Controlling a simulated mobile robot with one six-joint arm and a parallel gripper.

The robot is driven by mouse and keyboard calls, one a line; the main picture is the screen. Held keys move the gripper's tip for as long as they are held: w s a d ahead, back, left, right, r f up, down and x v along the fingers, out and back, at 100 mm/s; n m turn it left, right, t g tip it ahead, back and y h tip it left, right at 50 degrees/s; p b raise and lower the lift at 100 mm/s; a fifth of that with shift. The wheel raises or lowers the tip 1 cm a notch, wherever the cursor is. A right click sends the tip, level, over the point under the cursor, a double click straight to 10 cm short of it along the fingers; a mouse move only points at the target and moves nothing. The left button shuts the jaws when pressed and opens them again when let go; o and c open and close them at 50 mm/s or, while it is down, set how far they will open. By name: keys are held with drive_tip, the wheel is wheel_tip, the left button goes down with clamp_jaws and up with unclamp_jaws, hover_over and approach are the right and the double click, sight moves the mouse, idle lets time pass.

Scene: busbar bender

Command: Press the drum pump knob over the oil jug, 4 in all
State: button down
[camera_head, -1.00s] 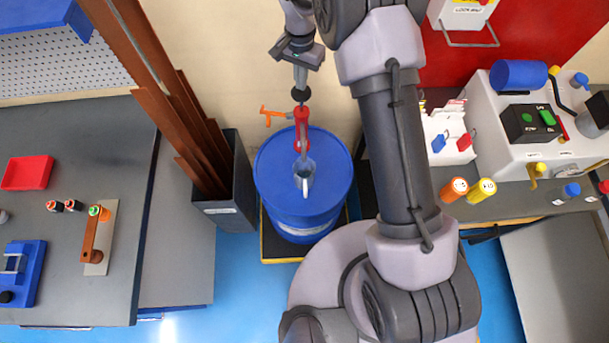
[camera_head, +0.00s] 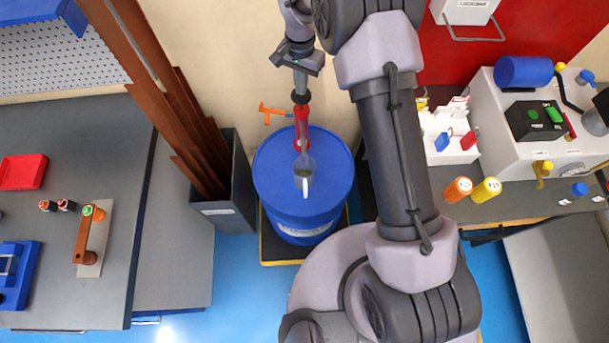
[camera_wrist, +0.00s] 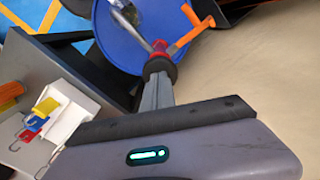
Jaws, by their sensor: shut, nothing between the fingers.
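The dark pump knob (camera_head: 300,97) sits close above the red body; in the wrist view the knob (camera_wrist: 160,67) is at my fingertips. The clear oil jug (camera_head: 304,172), with a white handle, stands on the drum lid below the spout; its oil level cannot be told. My gripper (camera_head: 300,88) is shut and empty, its tips appearing to touch the knob from above.
A dark bin of tall copper bars (camera_head: 225,200) stands close left of the drum. A grey workbench (camera_head: 70,150) is further left. My arm spans the right of the drum. A white machine (camera_head: 530,150) and orange and yellow cylinders (camera_head: 486,190) are at the right.

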drive_tip(key=shift+f+b, duration=0.8)
drive_tip(key=shift+f, duration=0.7)
drive_tip(key=shift+r, duration=0.15)
drive_tip(key=shift+r+p, duration=2.15)
drive_tip(key=shift+r, duration=1.35)
drive_tip(key=shift+f, duration=0.15)
drive_tip(key=shift+f+b, duration=2.5)
drive_tip(key=shift+f, duration=0.95)
